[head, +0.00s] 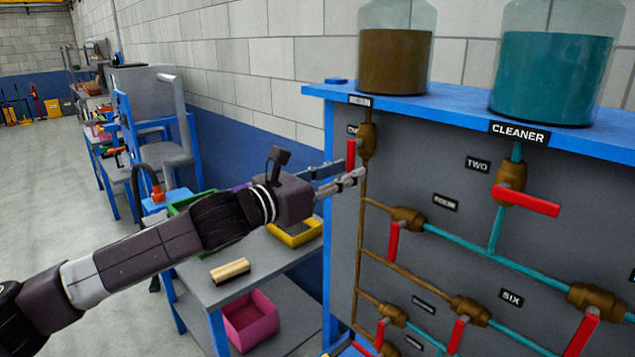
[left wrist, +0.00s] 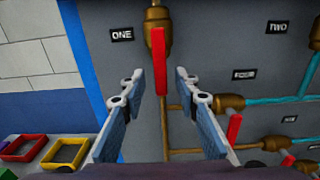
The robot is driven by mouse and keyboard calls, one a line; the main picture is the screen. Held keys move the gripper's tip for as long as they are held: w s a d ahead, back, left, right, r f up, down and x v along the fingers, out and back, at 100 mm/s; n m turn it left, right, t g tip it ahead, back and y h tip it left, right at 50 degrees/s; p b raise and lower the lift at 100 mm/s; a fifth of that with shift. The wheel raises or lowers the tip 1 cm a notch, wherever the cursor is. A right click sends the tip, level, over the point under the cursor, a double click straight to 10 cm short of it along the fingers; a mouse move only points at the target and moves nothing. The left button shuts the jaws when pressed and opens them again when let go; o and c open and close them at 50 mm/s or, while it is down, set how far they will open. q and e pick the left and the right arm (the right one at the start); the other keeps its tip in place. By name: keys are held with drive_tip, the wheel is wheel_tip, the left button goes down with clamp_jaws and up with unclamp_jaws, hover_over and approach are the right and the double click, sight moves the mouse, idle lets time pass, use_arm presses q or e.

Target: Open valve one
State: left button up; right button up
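Valve one is a brass valve (head: 367,141) with a red handle (head: 351,156) on the brown pipe at the panel's upper left. In the left wrist view its red handle (left wrist: 159,60) hangs straight down below the brass body (left wrist: 158,18), beside the label ONE (left wrist: 121,34). My left gripper (head: 345,176) is at the handle's lower end in the head view. In the left wrist view the left gripper (left wrist: 158,85) is open, with one finger on each side of the handle and gaps on both sides. My right gripper is not in view.
The valve labelled TWO (head: 508,183) has a red handle pointing right. Several more red-handled valves sit lower on the grey panel (head: 440,130). Jars stand on the blue shelf (head: 455,110). A side table (head: 210,292) with a brush and trays stands left of the panel.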

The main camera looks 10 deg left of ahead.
use_arm(q)
drive_tip(key=v, duration=1)
drive_tip(key=shift+w, duration=0.1)
